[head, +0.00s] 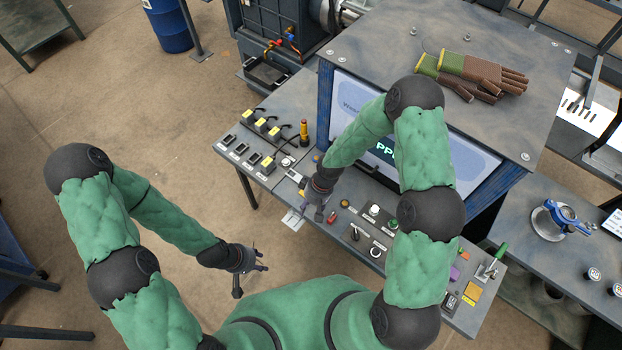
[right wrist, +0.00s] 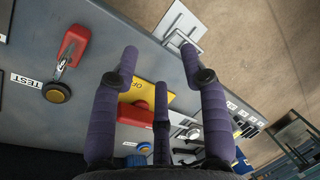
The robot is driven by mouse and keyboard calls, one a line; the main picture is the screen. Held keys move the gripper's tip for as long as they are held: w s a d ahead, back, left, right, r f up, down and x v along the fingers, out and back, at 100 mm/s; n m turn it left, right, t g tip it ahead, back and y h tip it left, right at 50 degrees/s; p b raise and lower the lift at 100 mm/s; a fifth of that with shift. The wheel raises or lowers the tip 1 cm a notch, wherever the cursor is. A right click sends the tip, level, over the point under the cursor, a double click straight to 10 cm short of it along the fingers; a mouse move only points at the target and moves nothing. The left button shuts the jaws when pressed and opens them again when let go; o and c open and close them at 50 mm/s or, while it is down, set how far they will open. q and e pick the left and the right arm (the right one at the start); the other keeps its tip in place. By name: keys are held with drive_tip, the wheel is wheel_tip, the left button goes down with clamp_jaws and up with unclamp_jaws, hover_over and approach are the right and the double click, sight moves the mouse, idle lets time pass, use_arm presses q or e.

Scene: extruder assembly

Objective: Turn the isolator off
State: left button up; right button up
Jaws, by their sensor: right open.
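My right gripper (head: 311,212) is over the near edge of the control panel (head: 345,195). In the right wrist view my right gripper (right wrist: 159,62) has its fingers spread, with nothing between them. A yellow plate (right wrist: 138,86) marked OFF lies on the panel behind the fingers. It looks like the isolator's plate, but its knob is hidden or cannot be made out. My left gripper (head: 250,269) is open and empty, off the panel over the floor.
Several knobs and a green-handled lever (head: 494,259) are farther right on the panel. Yellow-topped plugs (head: 262,126) stand at its left end. Gloves (head: 475,74) lie on the cabinet.

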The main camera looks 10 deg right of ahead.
drive_tip(key=w+d+r+n+h, duration=0.35)
drive_tip(key=w+r, duration=0.45)
drive_tip(key=w, duration=0.3)
drive_tip(key=shift+t, duration=0.3)
drive_tip(key=f, duration=0.3)
drive_tip(key=f+b, duration=0.1)
drive_tip(key=f, duration=0.6)
drive_tip(key=shift+a+f, duration=0.3)
clamp_jaws()
